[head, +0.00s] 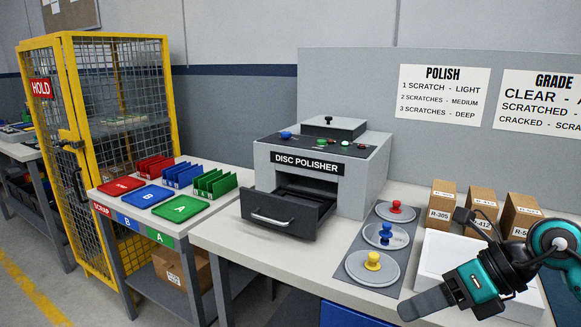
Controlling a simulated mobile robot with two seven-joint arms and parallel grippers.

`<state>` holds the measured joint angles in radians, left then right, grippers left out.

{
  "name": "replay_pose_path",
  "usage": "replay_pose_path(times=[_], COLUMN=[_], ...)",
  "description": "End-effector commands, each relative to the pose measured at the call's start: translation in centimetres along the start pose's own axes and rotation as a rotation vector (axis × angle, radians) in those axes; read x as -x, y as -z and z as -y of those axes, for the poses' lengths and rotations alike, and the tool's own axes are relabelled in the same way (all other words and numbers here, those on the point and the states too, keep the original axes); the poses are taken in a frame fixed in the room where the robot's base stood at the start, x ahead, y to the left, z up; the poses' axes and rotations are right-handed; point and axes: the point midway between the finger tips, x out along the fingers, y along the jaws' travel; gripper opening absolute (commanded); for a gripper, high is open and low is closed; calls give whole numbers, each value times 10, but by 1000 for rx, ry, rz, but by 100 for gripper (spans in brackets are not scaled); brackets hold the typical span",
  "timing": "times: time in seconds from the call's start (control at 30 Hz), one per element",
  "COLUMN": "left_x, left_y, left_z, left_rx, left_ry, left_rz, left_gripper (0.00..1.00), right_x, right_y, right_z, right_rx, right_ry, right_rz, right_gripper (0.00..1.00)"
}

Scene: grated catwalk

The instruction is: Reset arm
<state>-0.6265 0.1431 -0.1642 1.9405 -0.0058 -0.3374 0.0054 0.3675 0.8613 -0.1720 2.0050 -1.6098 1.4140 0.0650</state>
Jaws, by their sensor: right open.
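My right gripper (432,262) comes in from the right edge on a teal and black arm. Its two dark fingers are spread wide apart, with nothing between them. It is over the right part of the bench, in front of a white box-like block (455,262) that it partly hides. My left gripper and arm are not in view.
A disc polisher (345,178) has its drawer (290,212) pulled out. A grey mat (352,262) holds three discs with red, blue and yellow knobs. Cartons (440,205) stand behind my gripper. A side table (205,230) carries coloured trays beside a yellow cage (73,100).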

Motion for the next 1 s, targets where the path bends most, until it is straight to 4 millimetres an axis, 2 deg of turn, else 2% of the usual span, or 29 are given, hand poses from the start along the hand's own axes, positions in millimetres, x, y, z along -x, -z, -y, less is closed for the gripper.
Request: replay_pose_path(times=[0.03, 0.1, 0.23, 0.3, 0.37, 0.47, 0.57, 0.6, 0.7, 0.83, 0.9, 1.0], left_x=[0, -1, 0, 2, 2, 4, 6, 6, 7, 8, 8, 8], left_y=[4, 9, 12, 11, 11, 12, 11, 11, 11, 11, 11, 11], left_z=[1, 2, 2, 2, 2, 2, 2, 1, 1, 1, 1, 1], left_rx=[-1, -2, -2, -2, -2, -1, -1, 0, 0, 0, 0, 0], left_ry=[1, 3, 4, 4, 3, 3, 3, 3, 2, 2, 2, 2], left_rz=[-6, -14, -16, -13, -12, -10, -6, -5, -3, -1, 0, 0], left_gripper=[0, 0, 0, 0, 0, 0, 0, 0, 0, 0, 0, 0], right_x=[-18, -34, -46, -48, -49, -60, -84, -97, -128, -159, -169, -178], right_y=[1, -4, -18, -24, -24, -8, 35, 59, 119, 181, 203, 221], right_z=[-20, -46, -75, -73, -62, -28, 12, 25, 42, 41, 37, 32], right_rx=[-61, -168, -481, -702, -912, -1305, -1739, -1919, -2296, -2635, -2752, -2845], right_ry=[-138, -321, -641, -778, -867, -954, -955, -932, -841, -709, -654, -603], right_rz=[57, 160, 389, 519, 628, 796, 936, 979, 1039, 1050, 1043, 1032], right_gripper=[51, 51, 51, 51, 51, 51, 51, 51, 51, 51, 51, 51])
